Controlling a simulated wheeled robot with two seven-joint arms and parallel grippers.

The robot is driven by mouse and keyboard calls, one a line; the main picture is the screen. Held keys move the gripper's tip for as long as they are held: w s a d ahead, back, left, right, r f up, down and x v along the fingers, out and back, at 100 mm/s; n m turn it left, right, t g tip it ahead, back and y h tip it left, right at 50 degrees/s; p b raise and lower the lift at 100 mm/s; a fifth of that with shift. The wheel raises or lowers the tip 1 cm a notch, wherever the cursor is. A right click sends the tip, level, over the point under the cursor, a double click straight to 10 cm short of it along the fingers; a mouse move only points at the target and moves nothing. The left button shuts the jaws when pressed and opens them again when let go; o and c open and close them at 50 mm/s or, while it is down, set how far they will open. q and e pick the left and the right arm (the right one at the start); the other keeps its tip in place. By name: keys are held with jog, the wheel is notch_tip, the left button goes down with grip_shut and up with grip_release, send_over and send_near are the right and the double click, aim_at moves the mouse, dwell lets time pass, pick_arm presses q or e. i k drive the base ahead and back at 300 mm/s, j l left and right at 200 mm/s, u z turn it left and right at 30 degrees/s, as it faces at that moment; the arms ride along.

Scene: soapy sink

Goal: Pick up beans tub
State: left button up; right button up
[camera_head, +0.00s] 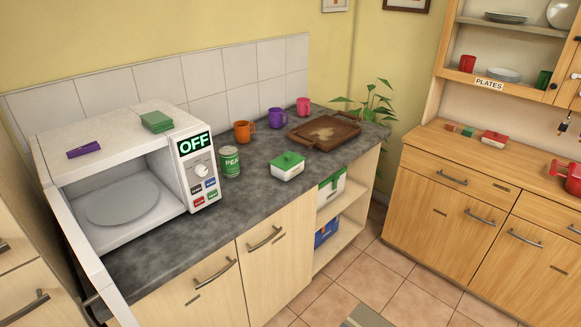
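A small white tub with a green lid (287,167) sits on the dark counter in front of the wooden tray. A white tub with a red lid (494,138) sits on the wooden sideboard at the right. No label is readable on either, so I cannot tell which is the beans tub. A green can marked "PEA" (230,161) stands upright beside the microwave. Neither of my grippers is in view.
The microwave (105,140) stands open and reads "OFF"; its door (88,250) swings out over the counter front. Orange (242,131), purple (276,118) and pink (303,106) mugs line the back. A wooden tray (350,123) lies at right. The front counter is clear.

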aim_at(285, 176)
jog(key=i+l, duration=0.15)
jog(key=l, duration=0.2)
jog(key=i+l+u, duration=0.1)
jog(key=l, duration=0.25)
jog(key=i+l, duration=0.15)
jog(key=l, duration=0.2)
jog(key=i+l+u, duration=0.1)
jog(key=l, duration=0.25)
